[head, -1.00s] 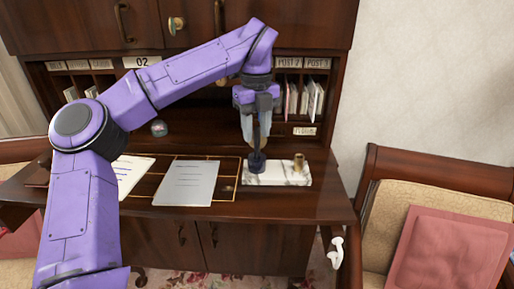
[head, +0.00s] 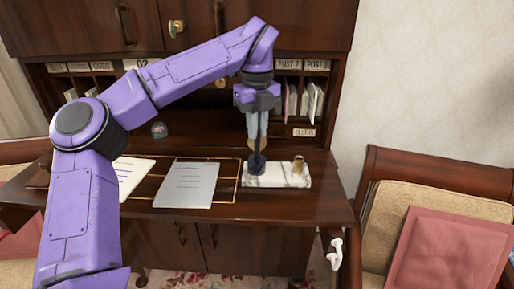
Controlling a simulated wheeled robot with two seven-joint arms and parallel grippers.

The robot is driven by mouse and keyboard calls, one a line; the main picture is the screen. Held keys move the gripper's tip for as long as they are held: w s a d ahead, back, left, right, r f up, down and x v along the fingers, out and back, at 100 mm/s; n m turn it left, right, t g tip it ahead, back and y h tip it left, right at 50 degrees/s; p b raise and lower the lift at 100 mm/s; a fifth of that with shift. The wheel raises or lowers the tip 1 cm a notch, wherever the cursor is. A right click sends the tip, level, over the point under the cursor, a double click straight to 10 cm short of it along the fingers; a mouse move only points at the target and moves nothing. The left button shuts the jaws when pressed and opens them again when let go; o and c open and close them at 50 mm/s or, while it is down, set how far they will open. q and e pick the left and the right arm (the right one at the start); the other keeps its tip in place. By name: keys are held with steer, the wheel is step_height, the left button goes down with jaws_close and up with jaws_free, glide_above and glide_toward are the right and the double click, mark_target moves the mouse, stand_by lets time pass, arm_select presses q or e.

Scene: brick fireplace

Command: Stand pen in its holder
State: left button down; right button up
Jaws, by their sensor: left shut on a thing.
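A white marble base (head: 282,179) lies on the desk, with a short brass cup (head: 298,166) upright at its right end. My left gripper (head: 257,145) points down over the left end of the base, left of the brass cup. It is shut on a slim dark thing, apparently the pen (head: 257,162), which is upright between and below the fingertips. The fingers hide much of it. I cannot tell whether its lower end touches the base. My right gripper is not in view.
Papers (head: 187,184) lie on the desk (head: 280,207) left of the base. Pigeonholes with envelopes (head: 312,103) stand close behind. A chair with a red cushion (head: 448,252) is at the right. The desk right of the base is clear.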

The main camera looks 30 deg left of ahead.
arm_select(q)
steer(key=shift+r+p, duration=0.9)
steer(key=shift+r, duration=0.25)
steer(key=shift+r+p, duration=1)
steer(key=shift+r, duration=0.25)
steer(key=w+d+r+p, duration=0.5)
steer(key=w+d+p, duration=0.15)
steer(key=d, duration=0.35)
steer(key=f+b, duration=0.1)
steer(key=f, duration=0.1)
steer(key=f+b, duration=0.1)
steer(key=b, duration=0.1)
steer(key=f+b, duration=0.2)
steer(key=shift+s+a+f, duration=0.3)
steer(key=shift+s, duration=0.05)
